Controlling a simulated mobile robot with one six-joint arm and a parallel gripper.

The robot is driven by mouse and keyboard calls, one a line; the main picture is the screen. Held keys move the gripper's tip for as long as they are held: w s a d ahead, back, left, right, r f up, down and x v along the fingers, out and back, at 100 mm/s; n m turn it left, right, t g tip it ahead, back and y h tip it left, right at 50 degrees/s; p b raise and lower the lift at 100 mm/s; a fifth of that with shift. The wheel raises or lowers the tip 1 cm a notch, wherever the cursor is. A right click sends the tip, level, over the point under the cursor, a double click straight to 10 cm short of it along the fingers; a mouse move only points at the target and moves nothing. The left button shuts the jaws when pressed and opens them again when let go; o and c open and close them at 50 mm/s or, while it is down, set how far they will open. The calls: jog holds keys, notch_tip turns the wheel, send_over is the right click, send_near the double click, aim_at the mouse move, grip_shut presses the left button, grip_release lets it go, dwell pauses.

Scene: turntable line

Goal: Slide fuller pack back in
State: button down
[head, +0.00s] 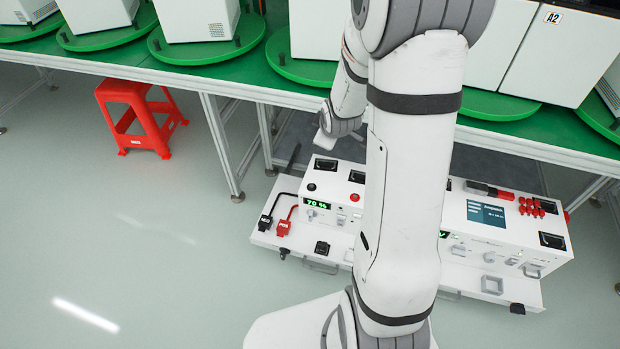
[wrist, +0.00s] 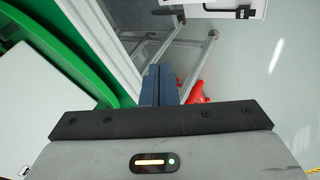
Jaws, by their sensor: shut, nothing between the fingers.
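In the head view, a white unit (head: 335,175) with a green 70 % readout (head: 317,204) sits low under the green table. A second white unit (head: 515,235) with a blue-grey screen (head: 486,213) stands to its right. A green readout (head: 443,234) there is mostly hidden by my arm, so I cannot compare the two. My arm hides the space between the units. My gripper (wrist: 159,85) is shut and empty in the wrist view, with dark blue fingers together. Part of a white unit (wrist: 225,10) shows at the top there, apart from the fingers.
Black and red plugs (head: 283,228) lie on the lower white ledge in front of the left unit. A red stool (head: 135,115) stands at the left. White boxes on green turntables (head: 205,45) line the green table. The floor (head: 130,240) at front left is clear.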

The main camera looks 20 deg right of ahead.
jog(key=w+d+f+n+t+y+b, duration=0.1)
jog(key=w+f+n+t+y+b, duration=0.2)
jog(key=f, duration=1)
jog(key=w+d+f+n+t+b, duration=0.1)
jog(key=f+n+b, duration=0.3)
jog(key=f, duration=0.9)
jog(key=s+f+n+t+y+b, duration=0.2)
jog(key=s+f+n+t, duration=0.15)
jog(key=f, duration=0.65)
jog(key=t+b, duration=0.2)
jog(key=t, duration=0.1)
send_near(310, 196)
jog(key=shift+g, duration=0.25)
jog(key=b+x, duration=0.2)
jog(key=x, duration=0.2)
jog(key=shift+w+r+b, duration=0.15)
jog(key=shift+b, duration=0.15)
jog(key=shift+w+d, duration=0.2)
jog(key=shift+w, duration=0.15)
